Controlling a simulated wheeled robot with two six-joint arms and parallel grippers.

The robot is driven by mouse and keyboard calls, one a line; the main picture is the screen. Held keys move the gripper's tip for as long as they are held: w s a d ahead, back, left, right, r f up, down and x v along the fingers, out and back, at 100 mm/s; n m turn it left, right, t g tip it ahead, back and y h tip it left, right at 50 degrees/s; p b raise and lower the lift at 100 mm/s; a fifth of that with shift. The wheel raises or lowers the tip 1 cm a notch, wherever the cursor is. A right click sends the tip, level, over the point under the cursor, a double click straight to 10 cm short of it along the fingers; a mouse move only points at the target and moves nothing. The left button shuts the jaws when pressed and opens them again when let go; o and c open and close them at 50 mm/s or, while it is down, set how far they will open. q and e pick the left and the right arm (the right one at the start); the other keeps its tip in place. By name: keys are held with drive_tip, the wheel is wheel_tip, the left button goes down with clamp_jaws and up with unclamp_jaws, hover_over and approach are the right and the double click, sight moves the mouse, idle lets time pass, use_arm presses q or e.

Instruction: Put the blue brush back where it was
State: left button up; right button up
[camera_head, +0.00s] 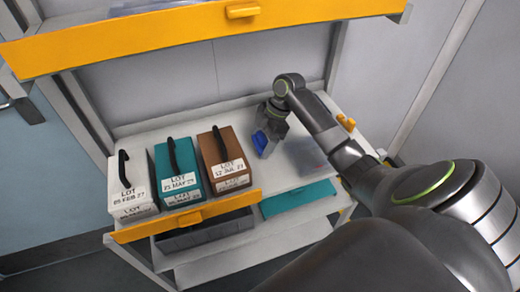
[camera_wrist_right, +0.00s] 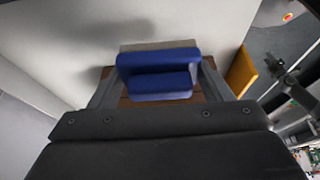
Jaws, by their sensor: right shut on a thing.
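The blue brush (camera_head: 261,142) is at my right gripper (camera_head: 268,127), over the shelf just right of the brown box. In the right wrist view the blue brush (camera_wrist_right: 158,77) sits between the two fingers of my right gripper (camera_wrist_right: 158,88), which is shut on it. A brown surface shows behind it there. I cannot tell whether the brush touches the shelf. The gripper partly hides the brush in the head view. My left gripper is not in view.
White (camera_head: 132,185), teal (camera_head: 178,172) and brown (camera_head: 225,160) lot boxes with black handles stand left of the gripper. A see-through item (camera_head: 307,157) lies to the right. A yellow-edged upper shelf (camera_head: 150,38) hangs above. A grey bin (camera_head: 203,236) and teal item (camera_head: 298,199) are below.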

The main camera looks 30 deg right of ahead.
sight(263, 149)
drive_tip(key=shift+f, duration=0.75)
wheel_tip(263, 149, down, 4)
drive_tip(key=shift+r, duration=0.25)
drive_tip(key=shift+f, duration=0.1)
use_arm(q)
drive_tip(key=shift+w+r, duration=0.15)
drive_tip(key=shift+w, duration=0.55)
use_arm(e)
drive_tip(key=o, duration=0.9)
drive_tip(key=shift+o, duration=0.2)
drive_tip(key=shift+r, duration=0.25)
drive_tip(key=shift+d+r, duration=0.25)
drive_tip(key=shift+r, duration=0.05)
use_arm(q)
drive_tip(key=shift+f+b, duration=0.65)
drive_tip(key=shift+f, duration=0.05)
use_arm(e)
drive_tip(key=w+v, duration=0.1)
drive_tip(key=v, duration=1)
drive_tip(key=shift+s, duration=0.5)
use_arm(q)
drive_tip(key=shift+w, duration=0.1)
